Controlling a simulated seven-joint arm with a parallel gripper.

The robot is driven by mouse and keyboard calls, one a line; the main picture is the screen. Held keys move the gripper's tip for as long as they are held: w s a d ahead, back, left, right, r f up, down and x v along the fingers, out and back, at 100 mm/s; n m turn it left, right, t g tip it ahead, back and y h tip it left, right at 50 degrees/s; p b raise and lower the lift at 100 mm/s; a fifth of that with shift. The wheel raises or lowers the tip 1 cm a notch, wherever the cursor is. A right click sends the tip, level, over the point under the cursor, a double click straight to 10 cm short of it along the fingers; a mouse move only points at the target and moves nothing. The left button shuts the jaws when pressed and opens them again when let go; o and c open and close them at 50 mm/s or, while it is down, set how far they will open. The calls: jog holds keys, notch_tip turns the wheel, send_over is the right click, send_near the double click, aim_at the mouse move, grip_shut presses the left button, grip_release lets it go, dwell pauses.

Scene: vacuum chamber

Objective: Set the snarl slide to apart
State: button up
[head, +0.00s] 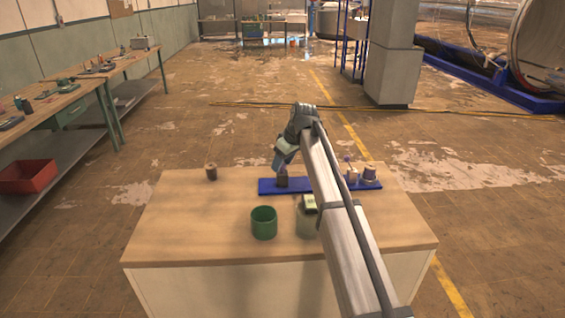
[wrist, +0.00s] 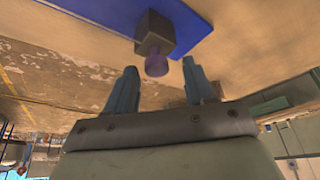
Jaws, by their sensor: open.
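A blue board (head: 266,187) lies on the wooden table. A dark block (head: 282,182) stands on its left part. In the wrist view this block (wrist: 161,35) carries a purple knob (wrist: 156,66). My gripper (head: 281,164) is open just above it in the head view. In the wrist view my gripper's fingers (wrist: 157,82) stand apart, with the knob ahead of the gap between them, not gripped. On the board's right part are a tan block (head: 352,176) with a purple knob and a round purple-and-pale piece (head: 370,175). I cannot tell from any label which is the snarl slide.
A green cup (head: 264,223) stands near the table's front, beside a pale greenish container (head: 306,222) partly hidden by my arm. A small brown cylinder (head: 211,172) stands at the back left.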

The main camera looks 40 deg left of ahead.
jog(key=v, duration=1.3)
jog(key=shift+r, duration=0.2)
jog(key=shift+d, duration=0.1)
